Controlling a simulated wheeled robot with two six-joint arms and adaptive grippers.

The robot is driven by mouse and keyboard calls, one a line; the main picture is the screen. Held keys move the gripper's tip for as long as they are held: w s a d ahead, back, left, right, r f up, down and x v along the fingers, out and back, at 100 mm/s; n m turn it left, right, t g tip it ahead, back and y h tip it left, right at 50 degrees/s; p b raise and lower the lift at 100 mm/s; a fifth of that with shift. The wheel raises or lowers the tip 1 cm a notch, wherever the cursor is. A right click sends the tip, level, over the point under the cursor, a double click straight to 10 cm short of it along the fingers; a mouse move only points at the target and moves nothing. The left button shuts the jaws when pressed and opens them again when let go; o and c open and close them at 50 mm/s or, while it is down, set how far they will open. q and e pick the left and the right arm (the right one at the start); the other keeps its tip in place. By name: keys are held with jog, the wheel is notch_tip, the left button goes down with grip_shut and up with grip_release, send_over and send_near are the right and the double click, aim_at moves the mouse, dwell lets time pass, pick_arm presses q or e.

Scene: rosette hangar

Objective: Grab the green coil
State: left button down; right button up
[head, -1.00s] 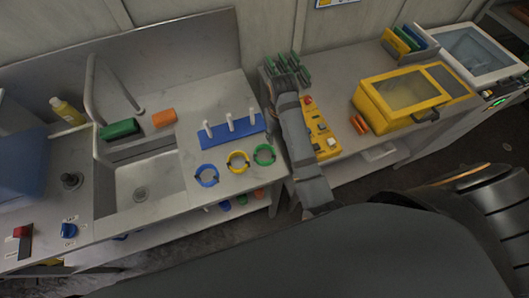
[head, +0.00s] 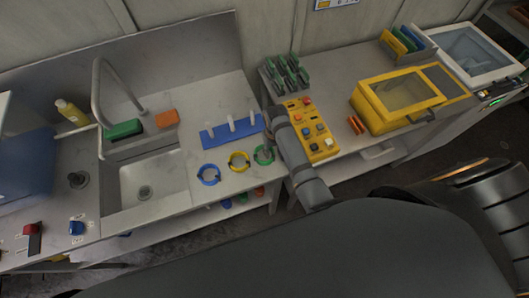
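The green coil (head: 258,153) is a ring lying flat on the counter, at the right end of a row with a yellow coil (head: 238,168) and a blue coil (head: 209,181). My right gripper (head: 276,116) is just up and to the right of the green coil, seen from above at the end of my grey arm. The arm passes close along the coil's right side. I cannot make out its fingertips or whether they are open. No contact with the coil is clear. My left gripper is not in view.
A blue rack with white pegs (head: 212,138) stands behind the coils. The sink (head: 127,177) is left.

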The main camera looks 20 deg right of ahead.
jog(key=shift+f, duration=0.15)
jog(key=shift+c, duration=0.4)
grip_shut()
jog(key=shift+w, duration=0.1)
